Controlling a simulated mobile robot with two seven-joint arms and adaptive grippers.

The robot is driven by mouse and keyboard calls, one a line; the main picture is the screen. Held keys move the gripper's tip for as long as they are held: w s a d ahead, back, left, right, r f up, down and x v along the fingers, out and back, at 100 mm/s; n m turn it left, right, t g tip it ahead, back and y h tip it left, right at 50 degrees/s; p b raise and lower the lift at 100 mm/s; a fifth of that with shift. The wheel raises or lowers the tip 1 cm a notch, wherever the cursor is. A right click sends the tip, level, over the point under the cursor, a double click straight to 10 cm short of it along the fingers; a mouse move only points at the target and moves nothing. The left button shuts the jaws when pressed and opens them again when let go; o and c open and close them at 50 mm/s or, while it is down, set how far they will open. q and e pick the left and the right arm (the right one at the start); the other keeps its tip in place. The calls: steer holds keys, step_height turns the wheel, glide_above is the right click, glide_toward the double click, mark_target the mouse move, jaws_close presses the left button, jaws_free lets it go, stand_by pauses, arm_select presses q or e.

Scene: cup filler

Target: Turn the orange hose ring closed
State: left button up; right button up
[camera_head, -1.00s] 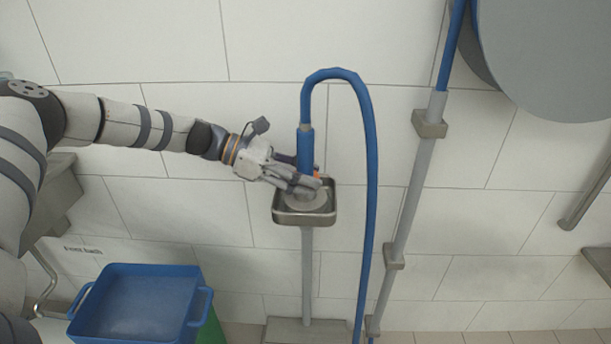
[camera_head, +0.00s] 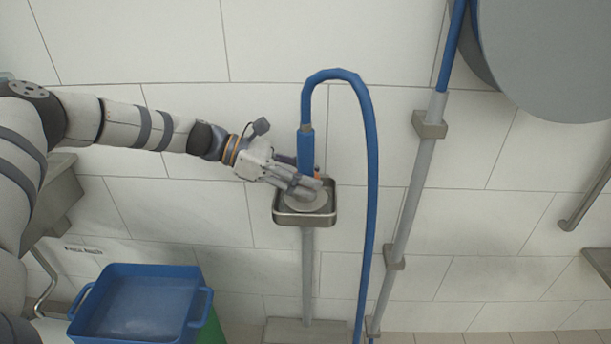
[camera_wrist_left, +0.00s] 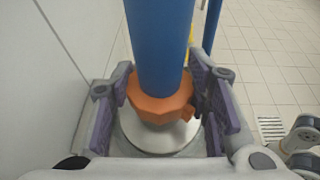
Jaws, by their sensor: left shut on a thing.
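The orange hose ring (camera_wrist_left: 160,104) sits at the lower end of the upright blue hose (camera_wrist_left: 158,40), just above a round pale grey base. In the head view only a sliver of the ring (camera_head: 317,178) shows past my fingers. My left gripper (camera_head: 308,190) reaches in from the left at the hose's lower end. The exact finger contact is partly hidden.
The base stands in a square metal tray (camera_head: 290,218) on a grey post (camera_head: 307,270). The hose loops up and down to the right. A grey pipe (camera_head: 408,200) runs along the wall at the right. A blue crate (camera_head: 205,300) stands at the lower left.

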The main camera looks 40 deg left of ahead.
arm_select(q)
steer(key=o, duration=1.2)
steer(key=shift+f, duration=0.1)
steer(key=v, duration=1.2)
